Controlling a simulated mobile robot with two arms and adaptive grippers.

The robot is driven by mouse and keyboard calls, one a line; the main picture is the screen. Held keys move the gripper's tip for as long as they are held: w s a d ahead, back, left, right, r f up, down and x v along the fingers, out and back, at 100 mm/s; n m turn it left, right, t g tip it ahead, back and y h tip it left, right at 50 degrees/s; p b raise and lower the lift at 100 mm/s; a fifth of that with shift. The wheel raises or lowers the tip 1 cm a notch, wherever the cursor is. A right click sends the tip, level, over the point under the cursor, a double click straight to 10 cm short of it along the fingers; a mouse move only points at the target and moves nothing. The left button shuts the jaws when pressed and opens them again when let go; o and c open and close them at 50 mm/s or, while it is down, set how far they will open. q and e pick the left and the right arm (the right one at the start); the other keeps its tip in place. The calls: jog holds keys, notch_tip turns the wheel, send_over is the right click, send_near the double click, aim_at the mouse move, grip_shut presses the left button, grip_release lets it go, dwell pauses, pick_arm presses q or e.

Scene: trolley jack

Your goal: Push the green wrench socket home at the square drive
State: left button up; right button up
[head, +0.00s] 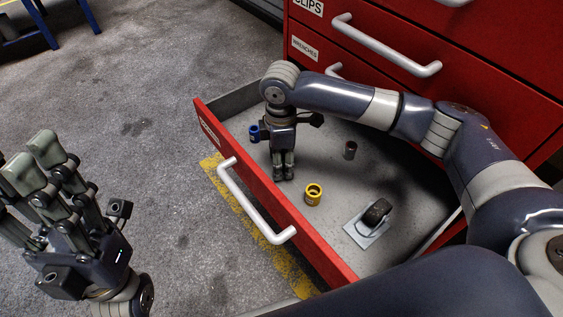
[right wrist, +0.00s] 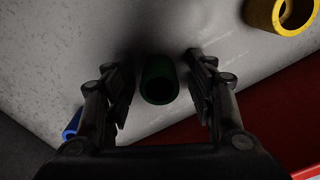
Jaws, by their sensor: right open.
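The green socket (right wrist: 160,82) shows in the right wrist view between the two spread fingers of my right gripper (right wrist: 162,92), with a gap on each side. In the head view that gripper (head: 283,174) points down into the open drawer and hides the green socket. A dark block-like piece (head: 377,212) stands on a pale plate (head: 361,232) at the drawer's near right; I cannot make out a square drive on it. My left gripper (head: 35,155) is at the lower left, outside the drawer, open and empty.
A yellow socket (head: 313,194) stands right of my right gripper, a blue socket (head: 254,133) left of it, and a dark brown socket (head: 350,150) farther right. The red drawer front (head: 290,231) with its white handle (head: 251,207) bounds the drawer. Bare drawer floor lies between the pieces.

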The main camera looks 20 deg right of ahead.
grip_shut()
dwell(0.3)
